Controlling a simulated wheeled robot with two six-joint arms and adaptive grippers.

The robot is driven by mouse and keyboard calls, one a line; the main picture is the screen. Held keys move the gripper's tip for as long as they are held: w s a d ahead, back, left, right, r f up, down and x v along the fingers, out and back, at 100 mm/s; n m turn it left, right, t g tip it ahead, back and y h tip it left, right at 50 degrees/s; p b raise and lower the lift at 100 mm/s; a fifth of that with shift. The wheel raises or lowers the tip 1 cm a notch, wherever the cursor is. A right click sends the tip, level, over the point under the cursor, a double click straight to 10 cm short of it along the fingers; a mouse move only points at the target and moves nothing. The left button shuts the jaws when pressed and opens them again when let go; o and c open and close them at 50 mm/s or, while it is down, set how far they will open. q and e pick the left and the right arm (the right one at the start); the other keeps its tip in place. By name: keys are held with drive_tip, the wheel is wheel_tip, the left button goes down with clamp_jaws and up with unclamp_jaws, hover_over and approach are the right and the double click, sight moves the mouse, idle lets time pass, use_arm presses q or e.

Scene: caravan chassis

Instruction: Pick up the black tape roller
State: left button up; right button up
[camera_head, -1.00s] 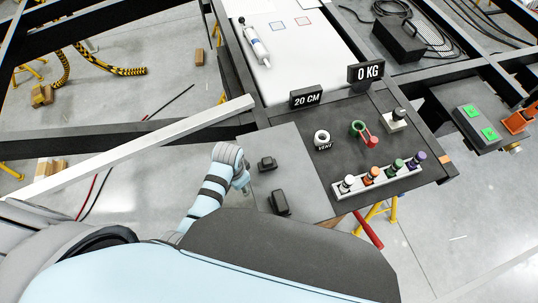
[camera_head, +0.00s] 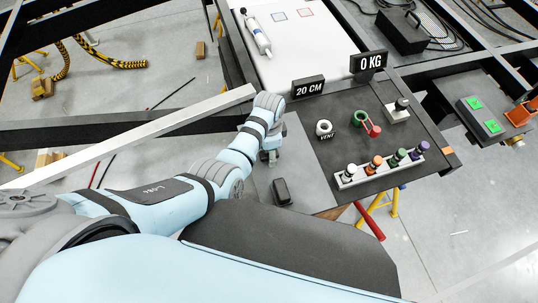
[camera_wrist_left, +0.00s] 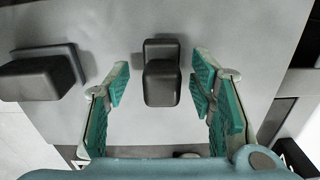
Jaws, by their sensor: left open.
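Two dark block-like items rest on the grey mat (camera_head: 308,190). One, apparently the black tape roller (camera_wrist_left: 162,85), lies between the fingers of my left gripper in the left wrist view; in the head view my gripper mostly hides it. The other black block (camera_head: 281,191) lies nearer my body in the head view, and in the left wrist view it is at the left (camera_wrist_left: 38,77). Their shapes do not firmly tell which is the roller. My left gripper (camera_head: 270,158) is open, with a gap on both sides of the block. My right gripper is out of view.
A white ring marked VENT (camera_head: 324,129), a green-and-red tool (camera_head: 364,121) and a rack of several coloured-top pieces (camera_head: 380,167) stand to the right. Signs "20 CM" (camera_head: 308,87) and "0 KG" (camera_head: 369,62) stand behind. A long pale beam (camera_head: 130,137) extends left.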

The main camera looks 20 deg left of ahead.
use_arm(q)
drive_tip(key=shift+w+f, duration=0.1)
drive_tip(key=shift+f, duration=0.55)
drive_tip(key=shift+r, duration=0.1)
clamp_jaws()
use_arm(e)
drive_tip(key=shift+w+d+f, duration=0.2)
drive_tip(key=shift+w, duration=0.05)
use_arm(q)
drive_tip(key=shift+r, duration=0.15)
wheel_tip(320, 180, up, 9)
drive_tip(key=p, duration=0.3)
drive_tip(key=shift+r, duration=0.5)
drive_tip(key=c, duration=0.7)
unclamp_jaws()
drive_tip(key=shift+f, duration=0.1)
drive_tip(key=c, duration=0.4)
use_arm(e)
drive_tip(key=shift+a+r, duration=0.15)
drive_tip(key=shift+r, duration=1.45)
